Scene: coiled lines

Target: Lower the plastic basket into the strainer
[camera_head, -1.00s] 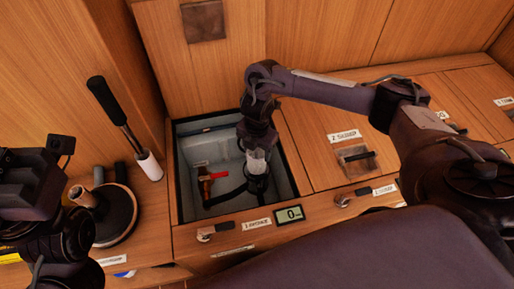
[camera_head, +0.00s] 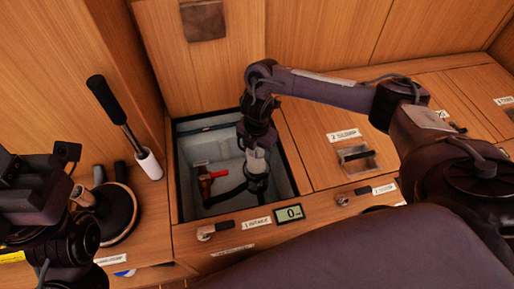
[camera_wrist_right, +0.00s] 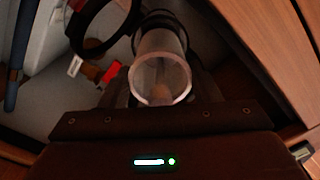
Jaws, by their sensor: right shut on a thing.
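The plastic basket (camera_head: 257,163) is a clear, open cup. My right gripper (camera_head: 256,150) is shut on it inside the open hatch. In the right wrist view the basket (camera_wrist_right: 160,78) sits between the jaws, its round rim towards the camera. The strainer (camera_head: 257,185) is a dark round body low in the hatch, just below the basket. In the right wrist view its dark rings (camera_wrist_right: 160,22) show behind the basket's far end. I cannot tell whether basket and strainer touch. My left gripper (camera_head: 30,185) is at the left edge, its fingers not clear.
The hatch has grey walls (camera_head: 284,172) close around my right gripper. A brass valve with a red handle (camera_head: 207,176) and a black hose lie to the left of the strainer. A black-handled tool (camera_head: 110,100) stands outside on the left. Wooden lids (camera_head: 330,150) lie right.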

